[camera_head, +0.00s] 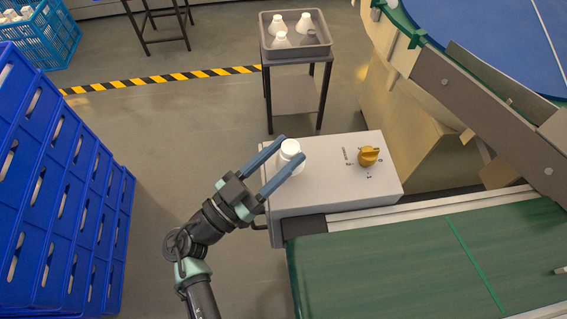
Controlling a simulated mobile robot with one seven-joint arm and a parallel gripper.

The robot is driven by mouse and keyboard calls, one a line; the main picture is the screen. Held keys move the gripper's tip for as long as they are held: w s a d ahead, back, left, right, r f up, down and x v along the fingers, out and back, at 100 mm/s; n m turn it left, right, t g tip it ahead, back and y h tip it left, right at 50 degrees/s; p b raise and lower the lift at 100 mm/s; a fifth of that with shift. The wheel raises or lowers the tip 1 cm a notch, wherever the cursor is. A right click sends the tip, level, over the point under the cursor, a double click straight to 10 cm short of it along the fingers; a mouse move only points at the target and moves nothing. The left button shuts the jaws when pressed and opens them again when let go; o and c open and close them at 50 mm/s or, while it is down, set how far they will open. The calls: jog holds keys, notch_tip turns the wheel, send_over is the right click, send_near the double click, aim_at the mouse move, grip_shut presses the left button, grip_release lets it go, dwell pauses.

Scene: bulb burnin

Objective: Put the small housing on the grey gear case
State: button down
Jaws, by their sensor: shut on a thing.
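A small white housing (290,147) with a round top is between the two blue fingers of my gripper (291,149). My gripper is shut on it. The fingers hide part of its sides. It appears over the back left part of the grey gear case (325,185). I cannot tell whether its base touches the case top or is a little above it. The case is a light grey box with a flat top and a yellow rotary knob (369,155) on its right part.
A grey tray (296,52) with several white housings stands on a small table behind. Blue crates (95,200) are stacked at the left. A green conveyor belt (390,270) runs in front of the case, with machine frames at the right. The floor at left centre is clear.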

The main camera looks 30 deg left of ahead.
aim_at(278, 170)
jog(key=shift+f, duration=1.5)
jog(key=shift+f+b, duration=0.15)
jog(key=shift+b, duration=0.25)
jog(key=shift+c, duration=1.8)
grip_release()
jog(key=shift+r, duration=0.2)
jog(key=b+v, duration=0.1)
jog(key=v, duration=1.1)
